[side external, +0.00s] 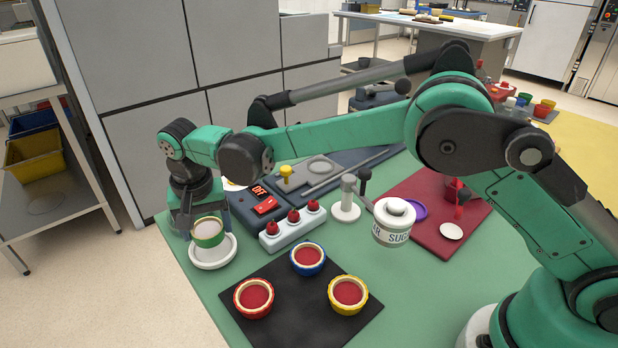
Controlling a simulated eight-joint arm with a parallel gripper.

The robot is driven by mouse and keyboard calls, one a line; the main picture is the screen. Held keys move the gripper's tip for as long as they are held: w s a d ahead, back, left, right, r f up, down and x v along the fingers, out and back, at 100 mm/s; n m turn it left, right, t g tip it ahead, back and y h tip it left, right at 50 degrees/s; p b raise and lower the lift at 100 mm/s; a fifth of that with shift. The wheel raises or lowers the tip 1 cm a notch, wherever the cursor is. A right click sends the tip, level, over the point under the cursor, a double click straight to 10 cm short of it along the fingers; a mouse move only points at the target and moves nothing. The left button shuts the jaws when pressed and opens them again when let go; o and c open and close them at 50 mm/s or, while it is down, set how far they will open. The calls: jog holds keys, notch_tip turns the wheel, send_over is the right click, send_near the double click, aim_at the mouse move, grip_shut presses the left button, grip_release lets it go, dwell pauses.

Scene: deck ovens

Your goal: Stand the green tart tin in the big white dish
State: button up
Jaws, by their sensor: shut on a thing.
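The tin looks roughly upright over the middle of the white dish (226,257). I cannot tell whether its base touches the dish or hangs just above it. The tin hides part of the dish, and the gripper's fingertips are partly hidden.
A black mat (306,324) holds red, blue and yellow tins in front right of the dish. A white block with red knobs (292,231) and a dark switch box (248,208) stand right of the dish. A sugar jar (393,226) is farther right.

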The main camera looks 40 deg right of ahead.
aim_at(211, 243)
jog(key=shift+f, duration=0.75)
jog(key=shift+f, duration=0.6)
dwell(0.9)
jog(key=o, duration=1.2)
jog(key=shift+c, duration=0.2)
notch_tip(211, 243, up, 11)
jog(key=s, duration=0.1)
jog(key=shift+s+a, duration=0.2)
jog(key=shift+a, duration=0.05)
